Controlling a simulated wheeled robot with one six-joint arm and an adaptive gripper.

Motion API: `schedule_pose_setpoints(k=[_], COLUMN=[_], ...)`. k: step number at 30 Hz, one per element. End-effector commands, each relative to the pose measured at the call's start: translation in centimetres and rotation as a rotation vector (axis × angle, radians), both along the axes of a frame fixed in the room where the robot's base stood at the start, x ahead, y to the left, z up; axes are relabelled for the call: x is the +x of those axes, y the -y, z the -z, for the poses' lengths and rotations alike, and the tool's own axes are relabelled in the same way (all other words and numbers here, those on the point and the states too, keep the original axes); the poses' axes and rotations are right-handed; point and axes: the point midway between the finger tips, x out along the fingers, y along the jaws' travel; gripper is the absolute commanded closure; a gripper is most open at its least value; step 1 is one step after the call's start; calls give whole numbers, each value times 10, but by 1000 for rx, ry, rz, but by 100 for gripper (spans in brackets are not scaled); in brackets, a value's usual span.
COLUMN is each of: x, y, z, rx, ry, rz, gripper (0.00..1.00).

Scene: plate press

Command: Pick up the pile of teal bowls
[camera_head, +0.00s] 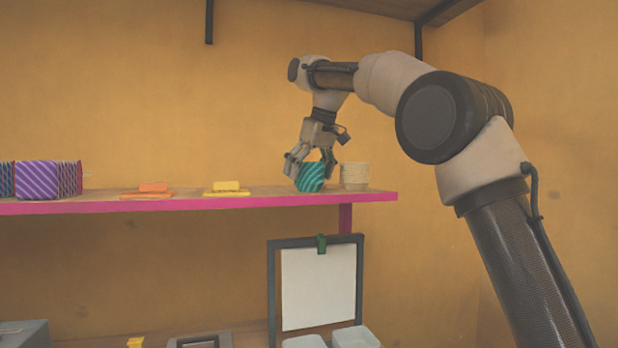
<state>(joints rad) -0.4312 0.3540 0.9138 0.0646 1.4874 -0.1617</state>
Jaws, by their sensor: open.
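The pile of teal bowls (311,178) stands on the pink-edged shelf (230,201), toward its right end. The bowls look teal with lighter diagonal stripes; I cannot tell how many are stacked. My gripper (311,168) points down at the pile with its fingers spread, one on the left side and one on the right. The fingers overlap the pile's upper part in this view. I cannot tell whether they touch it.
A cream stack of bowls (354,176) stands close to the right of the teal pile. A yellow item (227,188), an orange item (149,190) and purple striped stacks (48,179) sit further left. Below stands a dark frame with a white sheet (318,288).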

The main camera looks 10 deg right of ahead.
Motion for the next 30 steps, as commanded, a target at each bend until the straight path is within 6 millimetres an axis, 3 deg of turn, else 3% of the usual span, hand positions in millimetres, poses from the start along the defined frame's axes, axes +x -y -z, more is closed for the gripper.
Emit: schedule_pose_setpoints(k=[4,11,19,30], x=[5,6,6,6], y=[-3,-4,-4,-4], z=[14,16,16,15], rx=[1,2,2,2], ry=[1,1,1,2], rz=[-1,-1,-1,-1], gripper=[9,9,56,57])
